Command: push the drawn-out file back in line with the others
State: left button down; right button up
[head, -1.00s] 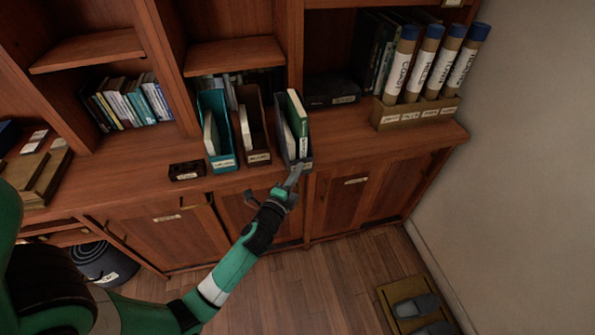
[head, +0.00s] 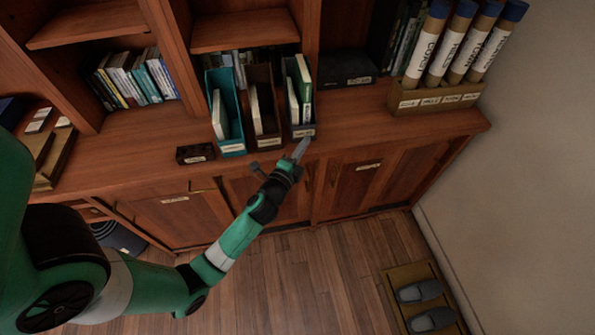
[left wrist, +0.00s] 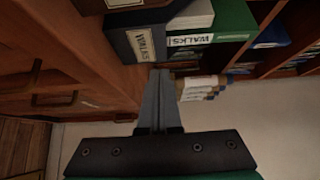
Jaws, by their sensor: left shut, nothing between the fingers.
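Three open-topped files stand side by side on the cabinet top: a teal one (head: 231,148), a brown one (head: 267,142) and a dark blue-grey one (head: 303,131). Their fronts look roughly in line. The dark file holds pale books and a green book (head: 303,88). In the left wrist view the dark file (left wrist: 118,38) has a WALKS label, and the green book (left wrist: 235,25) also reads WALKS. My left gripper (head: 303,145) is shut and empty, its tips close in front of the dark file's front. I cannot tell whether they touch. My right gripper is not in view.
A small dark labelled box (head: 195,153) sits left of the teal file. A wooden rack (head: 438,98) of labelled tubes stands to the right, with a black box (head: 347,80) between. Cabinet doors lie below. The wood top right of the dark file is clear.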

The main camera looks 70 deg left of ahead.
pick_arm(q)
jog(key=w+d+v, duration=0.1)
jog(key=v, duration=1)
jog(key=shift+s+d+f+b, duration=0.15)
jog(key=shift+s+d+b, duration=0.05)
jog(key=shift+d+b, duration=0.15)
